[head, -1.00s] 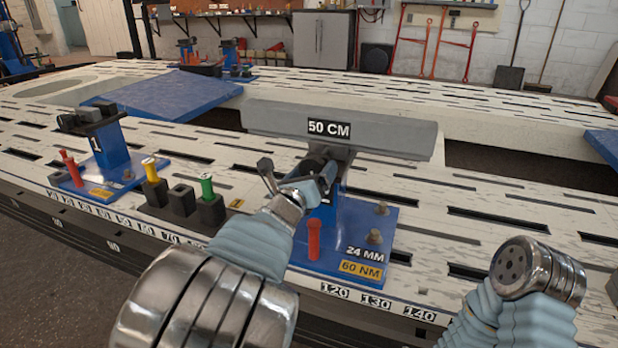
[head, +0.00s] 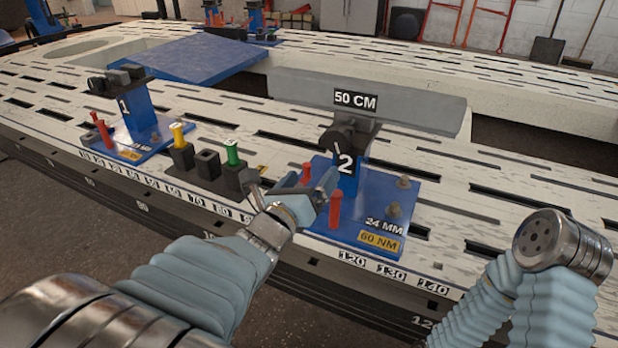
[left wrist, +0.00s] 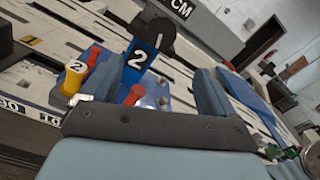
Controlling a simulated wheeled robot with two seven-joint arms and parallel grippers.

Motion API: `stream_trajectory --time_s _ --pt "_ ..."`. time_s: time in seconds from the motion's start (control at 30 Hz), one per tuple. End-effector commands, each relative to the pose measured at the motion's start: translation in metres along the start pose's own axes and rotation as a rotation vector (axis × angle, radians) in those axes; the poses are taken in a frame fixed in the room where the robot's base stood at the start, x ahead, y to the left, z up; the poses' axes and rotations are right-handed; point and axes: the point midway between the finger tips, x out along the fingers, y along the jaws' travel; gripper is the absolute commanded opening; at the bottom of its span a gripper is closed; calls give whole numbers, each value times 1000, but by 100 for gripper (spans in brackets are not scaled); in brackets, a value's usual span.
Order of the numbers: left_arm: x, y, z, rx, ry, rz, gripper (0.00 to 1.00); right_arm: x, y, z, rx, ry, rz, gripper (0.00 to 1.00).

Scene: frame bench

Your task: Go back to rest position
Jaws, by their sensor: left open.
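My left gripper (head: 309,183) is open and empty, in front of the blue stand marked 2 (head: 345,178). In the left wrist view its two spread fingers (left wrist: 155,88) frame that stand (left wrist: 138,68), with no object held between them.
Red pins (head: 335,209) and bolts stand on the stand's blue base. Left of it, a black holder (head: 208,166) carries a yellow (head: 178,136) and a green handle (head: 232,153). Stand 1 (head: 137,108) is farther left. The slotted bench's numbered front edge lies below my gripper.

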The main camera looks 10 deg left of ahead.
Motion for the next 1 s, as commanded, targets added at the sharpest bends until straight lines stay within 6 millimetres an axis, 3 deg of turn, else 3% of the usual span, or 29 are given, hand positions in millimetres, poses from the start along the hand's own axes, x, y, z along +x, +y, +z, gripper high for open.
stream_trajectory --time_s 0.17,0.27,0.37,0.47,0.6,0.7,0.83,1.0 --pt "1 2 -1 -8 4 6 88 -1 0 0 0 0 0 98" --pt "4 16 -12 -85 42 52 88 -6 -2 0 0 0 0 98" --pt "9 49 -44 -278 122 170 88 -16 -6 0 -1 -1 -1 98" --pt "3 96 -93 -579 206 369 88 -28 -12 1 -3 -1 -1 98" --pt "-32 154 -170 -1066 247 721 88 -44 -19 1 -5 -2 -2 98" --pt "-69 179 -221 -1413 205 993 88 -55 -24 2 -7 -2 -3 98" --pt "-121 185 -274 -1841 63 1357 88 -68 -30 2 -9 -4 -4 98" --pt "-174 159 -317 -2312 -246 1807 88 -83 -37 3 -11 -5 -5 98"
